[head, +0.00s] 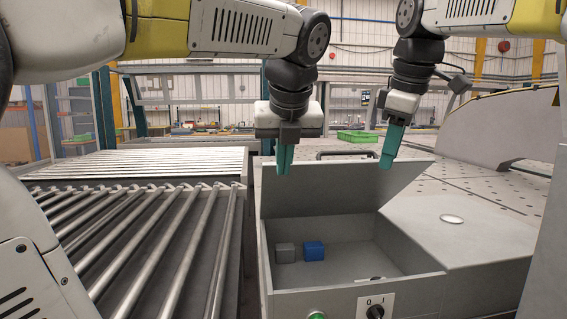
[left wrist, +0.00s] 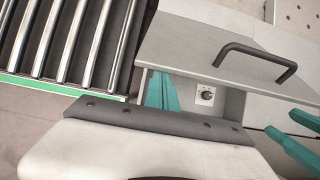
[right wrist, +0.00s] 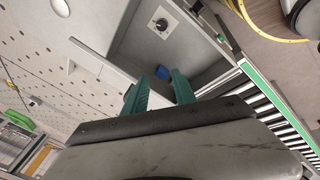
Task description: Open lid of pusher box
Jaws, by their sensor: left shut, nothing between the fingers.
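The grey pusher box (head: 355,290) stands open at the front in the head view. Its lid (head: 335,188) is raised, tilted up at the back of the box. My left gripper (head: 284,168) is shut and empty, in front of the lid's upper left. My right gripper (head: 388,162) is open and empty near the lid's upper right; its fingers (right wrist: 160,90) are apart in the right wrist view. Contact with the lid cannot be told.
Inside the box lie a blue block (head: 314,251) and a grey block (head: 286,252). A black knob (head: 375,311) and a green button (head: 317,316) are on its front. A roller conveyor (head: 130,240) stands left; a perforated table (head: 480,190) lies behind right.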

